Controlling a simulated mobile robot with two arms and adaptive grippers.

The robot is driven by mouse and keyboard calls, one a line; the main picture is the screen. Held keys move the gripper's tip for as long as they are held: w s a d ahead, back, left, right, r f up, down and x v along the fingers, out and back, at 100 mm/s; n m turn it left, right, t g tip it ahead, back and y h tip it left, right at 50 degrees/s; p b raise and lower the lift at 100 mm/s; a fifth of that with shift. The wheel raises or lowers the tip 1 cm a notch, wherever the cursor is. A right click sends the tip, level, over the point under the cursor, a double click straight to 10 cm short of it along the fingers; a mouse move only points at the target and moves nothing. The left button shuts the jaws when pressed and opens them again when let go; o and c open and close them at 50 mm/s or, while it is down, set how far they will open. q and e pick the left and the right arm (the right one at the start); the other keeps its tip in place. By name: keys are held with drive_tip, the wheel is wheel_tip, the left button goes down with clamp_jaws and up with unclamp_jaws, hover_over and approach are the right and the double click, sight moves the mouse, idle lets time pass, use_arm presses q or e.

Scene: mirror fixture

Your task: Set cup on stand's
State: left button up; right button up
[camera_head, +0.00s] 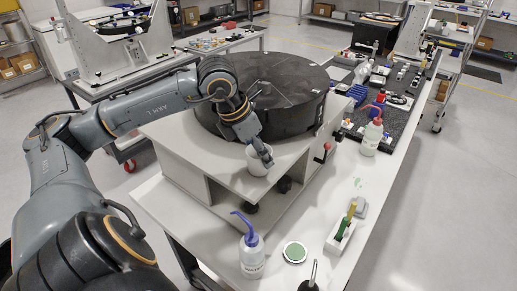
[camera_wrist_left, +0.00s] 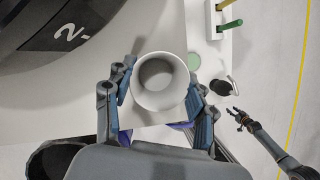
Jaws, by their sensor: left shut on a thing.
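A white cup (camera_head: 257,165) is at the front of the light grey stand (camera_head: 185,148), over its front ledge. I cannot tell whether the cup touches the ledge. In the left wrist view I look down into the open, empty cup (camera_wrist_left: 158,82). My left gripper (camera_head: 264,158) is shut on the cup, with blue-padded fingers on both sides of it in the left wrist view (camera_wrist_left: 160,98). The cup looks upright. My right gripper (camera_wrist_left: 236,118) shows only in the left wrist view, empty, with its fingers apart, off to the right.
A large black round drum (camera_head: 285,85) sits on the stand behind the cup. A blue-nozzled bottle (camera_head: 252,255), a green disc (camera_head: 295,252) and a white holder (camera_head: 340,236) are on the table in front. A red-capped bottle (camera_head: 371,138) stands at the right.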

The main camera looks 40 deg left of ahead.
use_arm(q)
drive_tip(key=shift+f, duration=0.15)
drive_tip(key=o, duration=0.7)
drive_tip(key=shift+o, duration=0.2)
drive_tip(key=shift+r, duration=0.3)
drive_tip(key=b+v, duration=0.1)
drive_tip(key=v, duration=0.3)
drive_tip(key=shift+a+r+b, duration=0.1)
drive_tip(key=shift+b, duration=0.2)
drive_tip(key=v, duration=0.7)
drive_tip(key=shift+s+r+p, duration=0.2)
drive_tip(key=shift+r+p, duration=0.05)
drive_tip(key=shift+p, duration=0.15)
